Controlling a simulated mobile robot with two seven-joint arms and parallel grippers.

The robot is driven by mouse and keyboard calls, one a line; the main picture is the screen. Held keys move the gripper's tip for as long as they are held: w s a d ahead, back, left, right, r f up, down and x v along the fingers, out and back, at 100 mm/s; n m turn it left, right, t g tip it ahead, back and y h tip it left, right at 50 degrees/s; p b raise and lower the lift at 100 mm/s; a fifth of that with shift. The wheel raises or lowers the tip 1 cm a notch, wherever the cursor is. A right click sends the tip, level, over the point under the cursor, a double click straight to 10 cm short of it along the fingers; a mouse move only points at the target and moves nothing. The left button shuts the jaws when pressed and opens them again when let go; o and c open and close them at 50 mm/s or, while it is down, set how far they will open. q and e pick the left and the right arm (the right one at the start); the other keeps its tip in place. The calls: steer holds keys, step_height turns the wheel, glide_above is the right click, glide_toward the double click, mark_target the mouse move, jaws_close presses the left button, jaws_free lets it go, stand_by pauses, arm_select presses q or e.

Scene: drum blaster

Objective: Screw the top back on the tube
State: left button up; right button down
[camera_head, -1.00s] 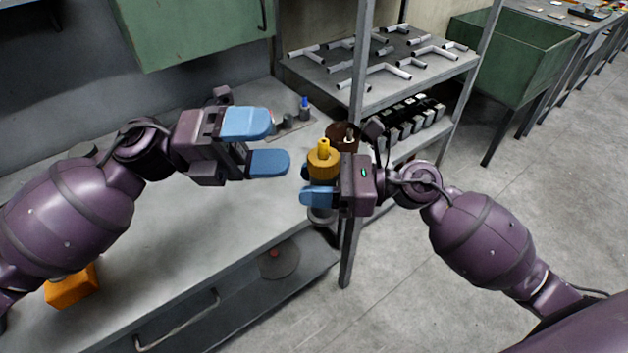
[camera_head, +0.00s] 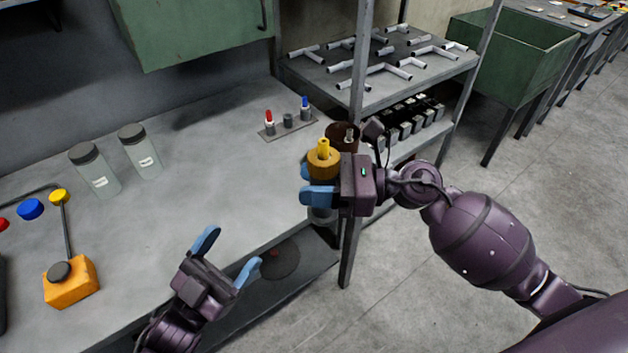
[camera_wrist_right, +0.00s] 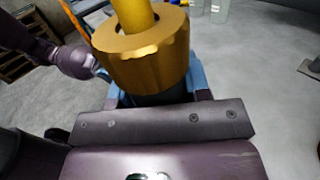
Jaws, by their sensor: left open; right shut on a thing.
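The yellow ridged top (camera_head: 323,160) with its narrow nozzle sits upright at my right gripper (camera_head: 318,184). In the right wrist view the yellow top (camera_wrist_right: 145,55) is close up, above a dark tube body (camera_wrist_right: 165,97) between the blue fingers. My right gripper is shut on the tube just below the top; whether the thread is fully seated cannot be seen. My left gripper (camera_head: 228,255) is open and empty, low over the bench's front edge, well apart from the tube.
The grey bench (camera_head: 200,215) holds two clear jars (camera_head: 140,152), a small rack (camera_head: 288,127) with red and blue-tipped items, and an orange box (camera_head: 71,281) with a knob. A metal shelf (camera_head: 400,85) with pipe pieces stands behind my right gripper. The bench middle is clear.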

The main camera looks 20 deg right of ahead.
steer(key=shift+r, duration=0.1)
arm_select(q)
steer(key=s+a+f+n+t+y, duration=0.2)
steer(key=s+a+f+n+y, duration=0.2)
steer(key=f+n+y, duration=0.35)
steer(key=s+a+f+n+t+y, duration=0.2)
steer(key=s+a+f+n+y, duration=0.35)
steer(key=f+n, duration=0.25)
steer(key=s+a+f+g+y, duration=0.1)
steer(key=a+g+y, duration=0.1)
steer(key=a, duration=0.3)
steer(key=s+a+f+m+g+y, duration=0.1)
steer(key=a+f+g+y, duration=0.1)
steer(key=a, duration=0.3)
steer(key=s+a+f+m+g+y, duration=0.1)
steer(key=a+f+y, duration=0.1)
steer(key=a+y, duration=0.2)
steer(key=shift+s+a+g, duration=0.4)
steer(key=shift+a, duration=0.15)
steer(key=shift+d, duration=0.15)
arm_select(e)
steer(key=shift+d, duration=0.1)
